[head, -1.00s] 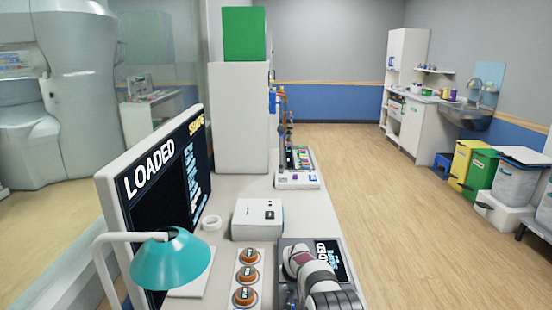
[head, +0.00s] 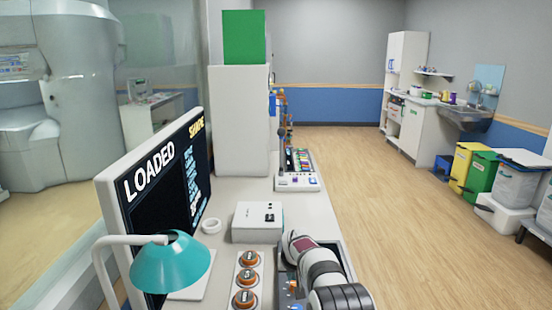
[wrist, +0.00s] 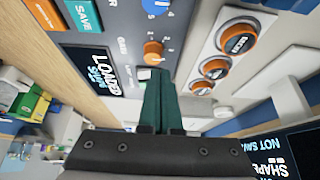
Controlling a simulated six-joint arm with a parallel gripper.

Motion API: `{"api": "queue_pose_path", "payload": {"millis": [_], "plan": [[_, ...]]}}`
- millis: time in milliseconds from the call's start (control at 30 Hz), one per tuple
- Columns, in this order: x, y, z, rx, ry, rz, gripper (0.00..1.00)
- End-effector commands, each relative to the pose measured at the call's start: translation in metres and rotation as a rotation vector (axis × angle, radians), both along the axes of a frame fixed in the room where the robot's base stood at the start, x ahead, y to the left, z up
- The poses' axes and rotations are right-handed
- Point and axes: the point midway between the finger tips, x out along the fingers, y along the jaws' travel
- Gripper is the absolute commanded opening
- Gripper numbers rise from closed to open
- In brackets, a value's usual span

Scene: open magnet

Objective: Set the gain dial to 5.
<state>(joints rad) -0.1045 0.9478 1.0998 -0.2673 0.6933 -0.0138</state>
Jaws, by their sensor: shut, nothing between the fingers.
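A small orange dial (wrist: 153,47) with numbers around it is on the dark grey console (wrist: 115,20) in the wrist view. A rotated label beside it may read GAIN; its setting is too small to read. A blue dial (wrist: 155,6) is farther along the same panel. My gripper (wrist: 160,76) is shut and empty, its teal fingers together. Its tips appear just short of the orange dial, close to a small white square; I cannot tell whether they touch the panel. In the head view my arm covers much of the console (head: 282,268) and hides the fingertips.
A white strip with three large orange knobs (head: 246,279) lies beside the console. A teal lamp (head: 170,262) and a monitor (head: 155,195) stand at left. A white box (head: 257,222) and a tape ring (head: 211,226) lie behind.

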Motion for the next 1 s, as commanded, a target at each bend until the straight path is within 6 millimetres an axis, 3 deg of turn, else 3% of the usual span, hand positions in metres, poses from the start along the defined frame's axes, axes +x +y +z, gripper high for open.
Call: {"api": "queue_pose_path", "payload": {"millis": [267,467,800,1000], "plan": [[0.000,-0.001,0.002,0.000,0.001,-0.001,0.00],[0.003,-0.027,0.009,0.000,0.001,-0.001,0.00],[0.002,-0.026,-0.043,0.000,0.002,0.000,0.00],[0.003,-0.026,-0.058,0.000,0.001,0.000,0.00]]}}
